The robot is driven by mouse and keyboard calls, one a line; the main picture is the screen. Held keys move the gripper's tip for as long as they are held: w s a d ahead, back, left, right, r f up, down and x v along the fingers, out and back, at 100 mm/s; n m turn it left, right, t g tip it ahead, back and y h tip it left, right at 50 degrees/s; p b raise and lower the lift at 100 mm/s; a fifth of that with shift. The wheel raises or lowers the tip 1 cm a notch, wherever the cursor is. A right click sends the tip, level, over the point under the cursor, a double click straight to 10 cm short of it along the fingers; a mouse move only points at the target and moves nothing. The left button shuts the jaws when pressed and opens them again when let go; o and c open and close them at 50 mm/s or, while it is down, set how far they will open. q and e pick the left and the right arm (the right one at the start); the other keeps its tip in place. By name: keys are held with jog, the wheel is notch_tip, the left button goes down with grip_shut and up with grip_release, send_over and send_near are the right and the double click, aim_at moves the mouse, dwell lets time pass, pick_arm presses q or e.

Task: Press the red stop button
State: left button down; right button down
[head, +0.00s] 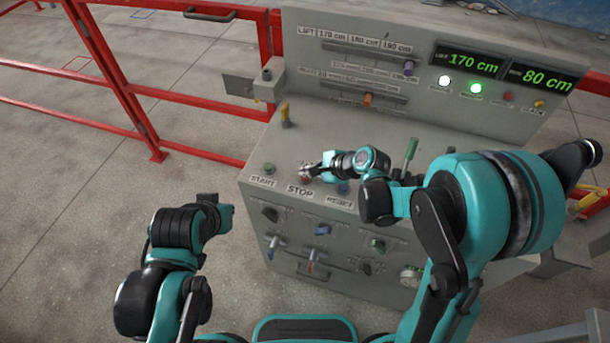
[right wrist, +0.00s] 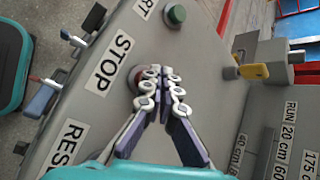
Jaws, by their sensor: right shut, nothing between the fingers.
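The red stop button (right wrist: 138,77) sits by the STOP label on the sloped grey console in the right wrist view. My right gripper (right wrist: 160,70) is shut and empty, with its fingertips in front of and beside the button. The fingers partly cover it. Whether they touch it I cannot tell. In the head view my right gripper (head: 305,170) is over the button row, just above the STOP label (head: 300,190), and hides most of the button. Of my left arm only links show at the lower left; its gripper is not visible.
A green button (head: 269,168) above START is left of STOP, and a blue button (head: 343,188) above RESET is right. A yellow-topped lever (head: 285,116) and a green-handled lever (head: 410,152) stand up behind. Several switches line the front face. Red railing (head: 180,92) stands left.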

jog(key=shift+f+b, duration=0.5)
jog(key=shift+b, duration=0.05)
dwell(0.4)
jog(key=shift+r, duration=0.1)
jog(key=shift+r+p, duration=0.65)
jog(key=shift+r, duration=0.15)
jog(key=shift+r+p, duration=1.9)
jog(key=shift+r, duration=0.7)
jog(key=shift+f, duration=0.1)
